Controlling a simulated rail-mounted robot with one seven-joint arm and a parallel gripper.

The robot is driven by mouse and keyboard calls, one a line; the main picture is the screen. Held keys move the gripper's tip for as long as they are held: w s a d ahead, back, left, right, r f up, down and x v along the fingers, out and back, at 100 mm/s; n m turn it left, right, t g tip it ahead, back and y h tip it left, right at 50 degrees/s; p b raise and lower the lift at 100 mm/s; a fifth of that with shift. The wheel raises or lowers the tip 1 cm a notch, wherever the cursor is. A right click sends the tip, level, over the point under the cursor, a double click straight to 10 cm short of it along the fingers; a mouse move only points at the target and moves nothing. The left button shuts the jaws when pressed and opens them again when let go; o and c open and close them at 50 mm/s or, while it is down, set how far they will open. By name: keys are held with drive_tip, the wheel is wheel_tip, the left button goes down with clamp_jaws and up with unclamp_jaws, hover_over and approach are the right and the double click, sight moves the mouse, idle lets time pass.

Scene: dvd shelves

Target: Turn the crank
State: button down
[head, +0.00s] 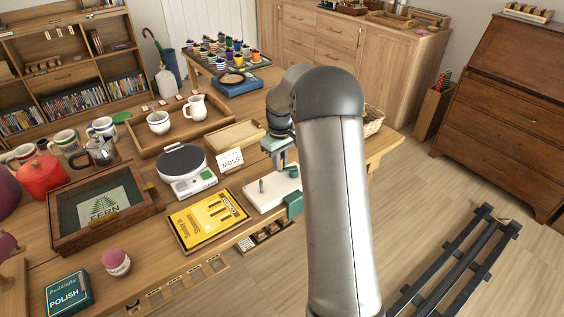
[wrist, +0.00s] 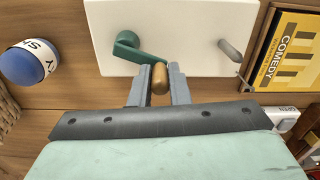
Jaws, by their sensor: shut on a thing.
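The crank has a green arm (wrist: 135,50) that joins a white box (wrist: 185,30) at a round green hub and ends in a brass-coloured knob (wrist: 160,80). My gripper (wrist: 160,84) is shut on this knob, with one grey finger on each side of it. A grey peg (wrist: 230,50) stands on the box to the right of the crank. In the head view, my gripper (head: 285,157) is over the far right part of the white box (head: 268,199). My arm hides part of the box there, and I cannot make out the knob.
A yellow case (head: 208,216) lies left of the box, with a kitchen scale (head: 186,170) behind it. A small card (head: 230,161) stands close to my gripper. A blue and white ball-like thing (wrist: 28,64) is near the box. The floor to the right holds a dark rack (head: 455,262).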

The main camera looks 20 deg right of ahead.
drive_tip(key=m, duration=0.1)
drive_tip(key=w+m, duration=0.1)
drive_tip(key=m, duration=0.1)
drive_tip(key=shift+w+d+r+m+p, duration=0.1)
drive_tip(key=shift+w+d+m+p, duration=0.15)
drive_tip(key=shift+m+p, duration=0.15)
drive_tip(key=m, duration=0.2)
drive_tip(key=shift+w+d+m, duration=0.3)
drive_tip(key=shift+w, duration=0.1)
drive_tip(key=m, duration=0.1)
drive_tip(key=w+d+m+p, duration=0.1)
drive_tip(key=m, duration=0.1)
drive_tip(key=shift+w+d+m, duration=0.1)
drive_tip(key=shift+d+m, duration=0.2)
drive_tip(key=shift+m, duration=0.55)
drive_tip(key=shift+w+d+m, duration=0.1)
drive_tip(key=shift+d+m, duration=0.15)
drive_tip(key=shift+m, duration=0.6)
drive_tip(key=c, duration=1.4)
unclamp_jaws()
drive_tip(key=shift+o, duration=0.2)
drive_tip(key=shift+s, duration=0.1)
wheel_tip(320, 180, up, 17)
drive_tip(key=shift+r+p, duration=0.2)
drive_tip(key=shift+p, duration=0.15)
